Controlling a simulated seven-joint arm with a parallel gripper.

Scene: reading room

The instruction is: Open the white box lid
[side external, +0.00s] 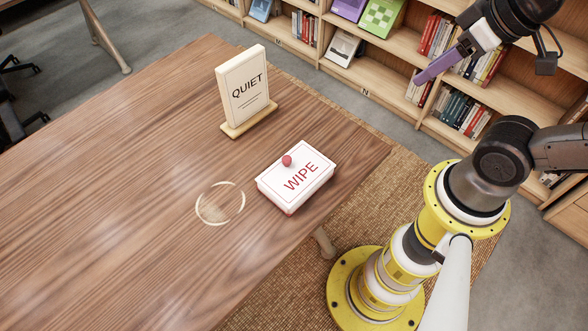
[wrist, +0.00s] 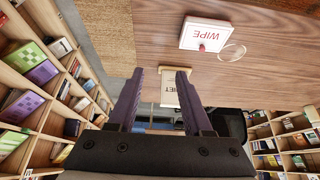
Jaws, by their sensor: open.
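The white box (side external: 292,182) with red "WIPE" lettering sits near the right edge of the wooden table. Its lid (side external: 311,166) is closed, with a small red knob (side external: 287,160) on top near the back left side. In the wrist view the box (wrist: 206,34) shows at the top, with the red knob (wrist: 202,47) at its lower edge. My gripper (wrist: 162,70) has two purple fingers spread apart with nothing held between them. In the side view my gripper (side external: 436,68) is high at the upper right, away from the box and in front of the bookshelves.
A "QUIET" sign (side external: 246,88) stands on a wooden base behind the box. A pale ring mark (side external: 220,203) is on the table (side external: 110,190) left of the box. Bookshelves (side external: 395,75) line the back. The table's left and front are clear.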

